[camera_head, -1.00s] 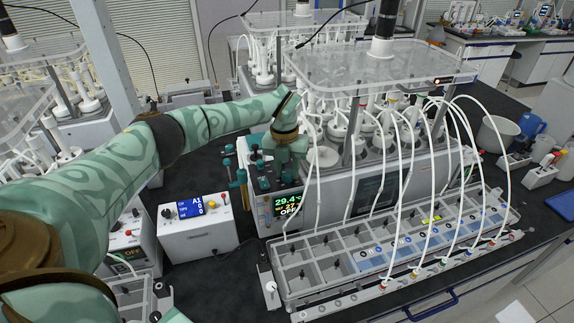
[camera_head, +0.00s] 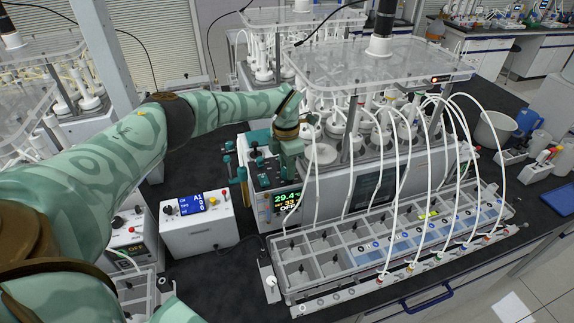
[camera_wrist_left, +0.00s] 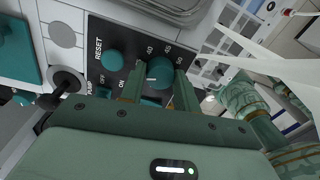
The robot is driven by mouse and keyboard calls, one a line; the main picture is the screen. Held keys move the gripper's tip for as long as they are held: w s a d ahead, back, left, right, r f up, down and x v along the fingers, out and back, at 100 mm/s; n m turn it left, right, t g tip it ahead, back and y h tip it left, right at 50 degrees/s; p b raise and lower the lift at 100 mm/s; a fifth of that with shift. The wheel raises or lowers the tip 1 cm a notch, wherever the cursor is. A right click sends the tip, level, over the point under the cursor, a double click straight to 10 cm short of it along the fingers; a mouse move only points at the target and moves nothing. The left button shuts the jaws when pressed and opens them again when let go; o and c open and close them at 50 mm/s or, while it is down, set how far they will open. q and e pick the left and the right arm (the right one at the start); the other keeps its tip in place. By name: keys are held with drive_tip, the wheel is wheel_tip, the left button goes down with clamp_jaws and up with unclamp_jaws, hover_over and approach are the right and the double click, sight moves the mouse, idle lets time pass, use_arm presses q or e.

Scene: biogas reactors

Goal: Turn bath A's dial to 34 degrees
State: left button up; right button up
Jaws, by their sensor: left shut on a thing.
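Bath A's teal round dial (camera_wrist_left: 159,73) sits on a dark panel with the marks 40, 45 and 50 around it in the left wrist view. My left gripper (camera_wrist_left: 158,84) is shut on the dial, with one finger on each side of it. In the head view, my left gripper (camera_head: 280,158) is at the left end of the bath and hides the dial. The bath's display (camera_head: 287,201) shows 29.4 in green, an orange line that seems to read about 33, and OFF in white. My right gripper is not in view.
A teal RESET button (camera_wrist_left: 112,61) and an ON/OFF switch are close beside the dial. A white control box (camera_head: 198,222) with a blue screen stands left of the bath. White tubes (camera_head: 400,190) arch from the reactors to a grey compartment tray (camera_head: 285,250) in front.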

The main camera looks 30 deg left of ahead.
use_arm(q)
drive_tip(key=shift+r+m, duration=0.1)
drive_tip(key=shift+m, duration=0.7)
drive_tip(key=o, duration=1)
drive_tip(key=shift+c, duration=0.2)
